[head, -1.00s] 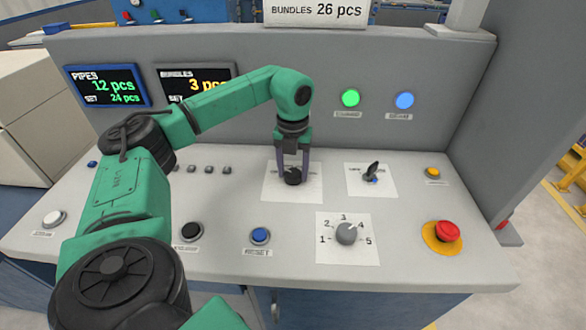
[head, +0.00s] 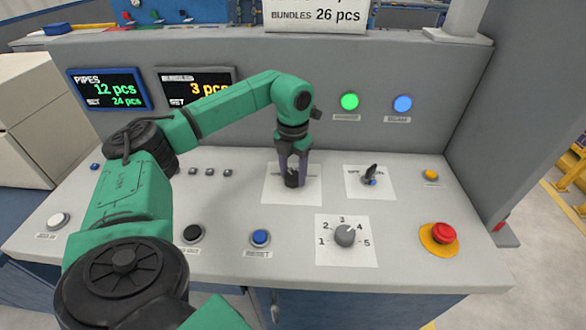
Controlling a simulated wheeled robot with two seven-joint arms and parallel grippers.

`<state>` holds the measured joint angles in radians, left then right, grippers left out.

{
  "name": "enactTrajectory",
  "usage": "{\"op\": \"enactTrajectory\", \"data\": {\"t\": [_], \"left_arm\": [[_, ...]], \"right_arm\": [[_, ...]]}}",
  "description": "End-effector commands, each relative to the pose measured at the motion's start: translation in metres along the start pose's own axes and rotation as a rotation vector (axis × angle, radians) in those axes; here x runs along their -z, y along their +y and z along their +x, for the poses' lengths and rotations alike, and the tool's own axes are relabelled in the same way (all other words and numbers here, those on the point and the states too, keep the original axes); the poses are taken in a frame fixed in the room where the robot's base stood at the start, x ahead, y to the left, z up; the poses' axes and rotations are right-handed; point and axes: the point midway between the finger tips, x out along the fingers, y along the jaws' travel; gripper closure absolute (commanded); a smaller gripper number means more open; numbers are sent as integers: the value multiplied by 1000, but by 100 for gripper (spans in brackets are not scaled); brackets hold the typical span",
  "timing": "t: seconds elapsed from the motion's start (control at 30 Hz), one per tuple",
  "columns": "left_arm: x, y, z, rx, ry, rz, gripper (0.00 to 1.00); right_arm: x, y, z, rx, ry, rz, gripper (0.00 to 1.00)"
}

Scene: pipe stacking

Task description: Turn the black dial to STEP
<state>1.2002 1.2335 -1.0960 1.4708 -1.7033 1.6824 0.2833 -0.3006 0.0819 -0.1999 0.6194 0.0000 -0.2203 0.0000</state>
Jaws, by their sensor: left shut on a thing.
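The black dial (head: 292,180) sits on a white label plate (head: 310,193) in the middle of the sloped console. My left gripper (head: 293,176) points down over it and is shut on it, with a finger on either side. The gripper hides most of the dial and the plate's lettering, so I cannot read the dial's position or see STEP. My right gripper is not in view.
Right of the dial is a black lever switch (head: 371,175). In front is a grey numbered knob (head: 345,236). A red emergency button (head: 443,233) stands at the right. My left arm covers the console's left part.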

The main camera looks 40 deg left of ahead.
Motion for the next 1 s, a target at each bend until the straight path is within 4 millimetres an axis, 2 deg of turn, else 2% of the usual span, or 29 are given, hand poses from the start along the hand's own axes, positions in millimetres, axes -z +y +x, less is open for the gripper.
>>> {"op": "enactTrajectory", "data": {"t": [0.7, 1.0], "left_arm": [[-2, 0, -3, -1, -7, 670, 99], [-2, 1, -3, -2, -8, 878, 99]], "right_arm": [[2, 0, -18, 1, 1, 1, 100], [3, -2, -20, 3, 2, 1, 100]]}}
